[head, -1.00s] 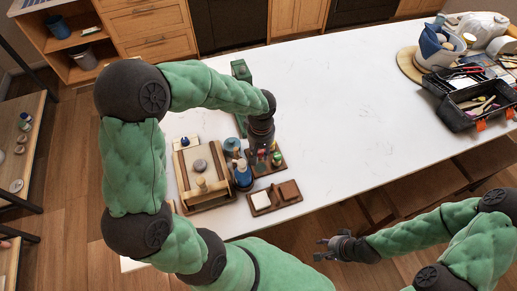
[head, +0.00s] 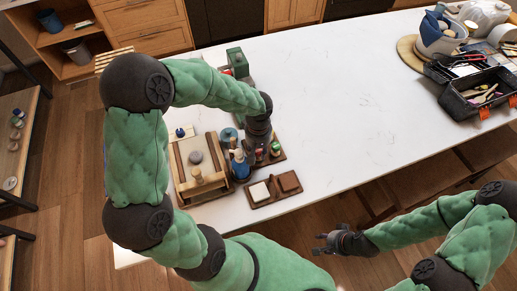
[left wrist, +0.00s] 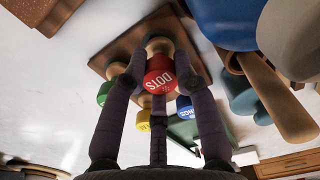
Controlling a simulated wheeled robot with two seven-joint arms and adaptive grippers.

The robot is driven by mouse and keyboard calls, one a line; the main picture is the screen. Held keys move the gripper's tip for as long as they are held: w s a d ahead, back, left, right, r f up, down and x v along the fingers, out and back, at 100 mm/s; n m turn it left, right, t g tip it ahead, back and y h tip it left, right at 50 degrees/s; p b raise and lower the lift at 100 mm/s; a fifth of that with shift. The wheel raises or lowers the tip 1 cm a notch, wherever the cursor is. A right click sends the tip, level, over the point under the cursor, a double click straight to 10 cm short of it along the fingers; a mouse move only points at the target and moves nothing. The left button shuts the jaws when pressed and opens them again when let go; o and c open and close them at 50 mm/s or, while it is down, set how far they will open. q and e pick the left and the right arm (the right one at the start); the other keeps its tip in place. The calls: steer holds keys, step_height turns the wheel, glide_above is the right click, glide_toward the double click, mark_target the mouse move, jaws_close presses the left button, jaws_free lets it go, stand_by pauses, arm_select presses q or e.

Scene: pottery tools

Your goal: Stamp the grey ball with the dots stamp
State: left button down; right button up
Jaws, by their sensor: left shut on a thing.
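The dots stamp (left wrist: 160,78) has a red top lettered DOTS. In the left wrist view it sits between the fingers of my left gripper (head: 252,152), which is shut on it. The stamp is over the wooden stamp stand (head: 278,158); I cannot tell whether its lower end still touches the stand. The grey ball (head: 195,157) lies on the wooden board (head: 182,182) to the left of my left gripper. My right gripper (head: 326,243) is open and empty, off the table's front edge.
Green (left wrist: 105,93), yellow (left wrist: 143,120) and blue (left wrist: 185,106) stamps stand close around the fingers. A small tray (head: 262,202) with a white and a brown block lies in front. The table's middle is clear.

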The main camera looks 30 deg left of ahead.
arm_select(q)
steer(key=shift+f+b, duration=0.3)
steer(key=shift+b, duration=0.05)
stand_by(0.4)
steer(key=c, duration=0.9)
jaws_free()
step_height(320, 180, up, 12)
steer(key=shift+r, duration=0.1)
